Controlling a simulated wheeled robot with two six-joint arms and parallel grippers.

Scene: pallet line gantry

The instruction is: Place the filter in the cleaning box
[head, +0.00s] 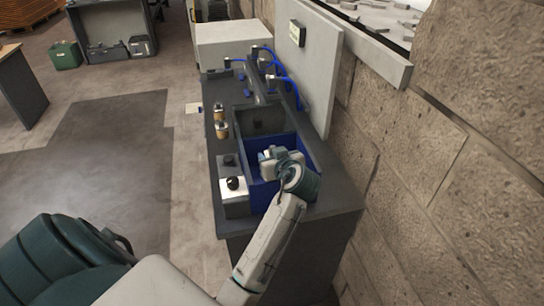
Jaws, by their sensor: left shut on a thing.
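A blue open box (261,194) is set in the near part of the grey bench; I take it as the cleaning box. My left gripper (268,155) is over this box, pointing toward its far-left part. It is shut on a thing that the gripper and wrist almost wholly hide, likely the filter. I cannot tell how deep the gripper is in the box. Two small brass-coloured cylinders, one farther (219,112) and one nearer (221,130), stand on the bench's left edge. My right gripper is not in view.
A dark open compartment (262,120) lies just beyond the blue box. Blue hoses (286,78) and fittings stand behind it. A pale upright panel (308,70) and block wall (440,150) border the right. A black-knobbed unit (233,187) sits left of the box.

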